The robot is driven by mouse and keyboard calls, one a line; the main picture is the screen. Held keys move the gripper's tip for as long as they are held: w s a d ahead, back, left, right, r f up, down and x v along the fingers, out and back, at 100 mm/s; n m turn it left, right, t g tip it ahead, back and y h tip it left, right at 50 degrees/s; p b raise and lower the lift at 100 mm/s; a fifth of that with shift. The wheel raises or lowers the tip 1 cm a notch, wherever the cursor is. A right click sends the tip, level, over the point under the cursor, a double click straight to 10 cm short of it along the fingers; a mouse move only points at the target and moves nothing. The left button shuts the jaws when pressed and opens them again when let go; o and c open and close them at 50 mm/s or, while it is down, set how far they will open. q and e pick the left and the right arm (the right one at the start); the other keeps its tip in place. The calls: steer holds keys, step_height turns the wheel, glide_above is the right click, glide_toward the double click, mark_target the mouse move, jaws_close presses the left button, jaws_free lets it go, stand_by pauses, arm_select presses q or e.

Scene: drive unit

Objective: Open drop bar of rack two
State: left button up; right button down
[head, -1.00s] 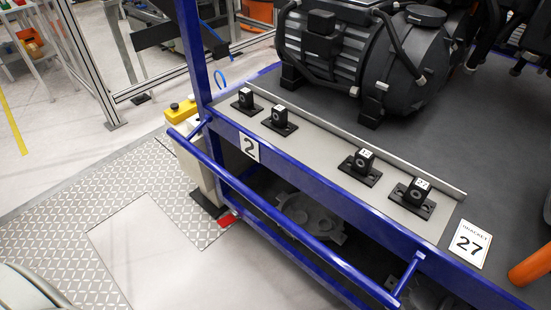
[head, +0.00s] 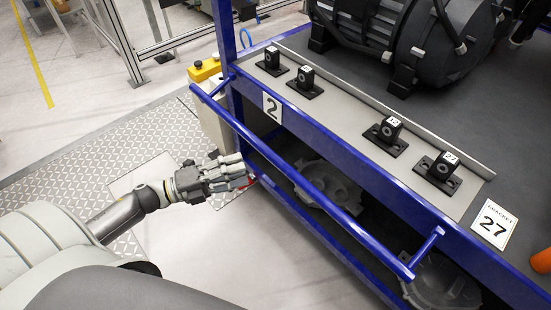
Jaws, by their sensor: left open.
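Rack two (head: 345,148) is a blue frame with a white "2" label (head: 272,107) on its front beam. Its drop bar (head: 300,180) is a blue tube running along the front, joined to the rack by short arms at both ends and standing out in front of the lower shelf. My right gripper is not in view.
Grey cast parts (head: 330,186) lie on the lower shelf. A yellow-topped unit (head: 204,71) stands at the rack's left end.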

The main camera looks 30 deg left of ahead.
mark_target(276, 159)
arm_select(q)
steer(key=p+x, duration=0.1)
steer(key=x, duration=0.9)
steer(key=shift+w+d, duration=0.2)
steer(key=shift+w, duration=0.05)
steer(key=shift+f, duration=0.1)
jaws_close()
